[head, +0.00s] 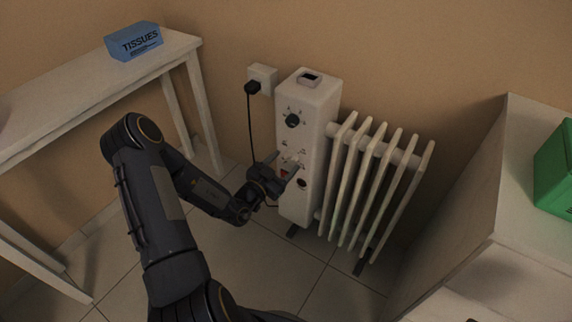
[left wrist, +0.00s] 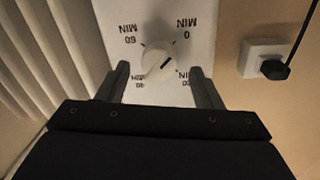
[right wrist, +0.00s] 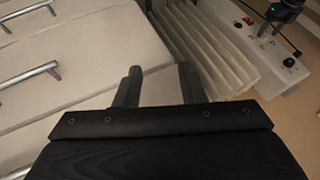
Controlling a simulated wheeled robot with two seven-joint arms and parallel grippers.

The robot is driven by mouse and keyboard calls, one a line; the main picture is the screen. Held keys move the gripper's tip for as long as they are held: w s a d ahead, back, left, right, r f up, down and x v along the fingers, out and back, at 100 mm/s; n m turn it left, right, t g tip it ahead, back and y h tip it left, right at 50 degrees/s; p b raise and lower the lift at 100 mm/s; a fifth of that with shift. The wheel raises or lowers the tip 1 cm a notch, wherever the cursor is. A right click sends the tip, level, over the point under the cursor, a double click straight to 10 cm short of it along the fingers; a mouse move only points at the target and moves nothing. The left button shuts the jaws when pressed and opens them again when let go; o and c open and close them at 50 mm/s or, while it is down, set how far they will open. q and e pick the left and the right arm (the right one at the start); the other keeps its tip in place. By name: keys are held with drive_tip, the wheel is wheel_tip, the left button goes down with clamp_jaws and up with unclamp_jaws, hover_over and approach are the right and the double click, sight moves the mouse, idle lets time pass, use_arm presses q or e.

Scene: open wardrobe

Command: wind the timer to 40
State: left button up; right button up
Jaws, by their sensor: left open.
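The timer knob (left wrist: 158,61) is a round white dial on the heater's white front panel. The left wrist view shows it upside down, with 0, 60, 40 and what looks like 20 MIN labels around it. A short dark mark on the knob slants up-right, toward the 0 MIN side. My left gripper (left wrist: 162,80) is open, with one finger on each side of the knob; I see gaps and cannot tell how deep the fingertips reach. In the head view my left gripper (head: 282,163) is at the heater's front (head: 301,212). My right gripper (right wrist: 158,84) is open and empty.
The heater also carries a dark dial (head: 292,120), a red switch (head: 285,174) and white fins (head: 372,190). A plugged socket (head: 262,78) is behind it. A white table (head: 100,87) bears a blue tissue box (head: 135,42). White drawers (right wrist: 80,50) with metal handles face my right gripper.

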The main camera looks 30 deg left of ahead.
use_arm(q)
drive_tip(key=shift+w+d, duration=0.15)
drive_tip(key=shift+w, duration=0.65)
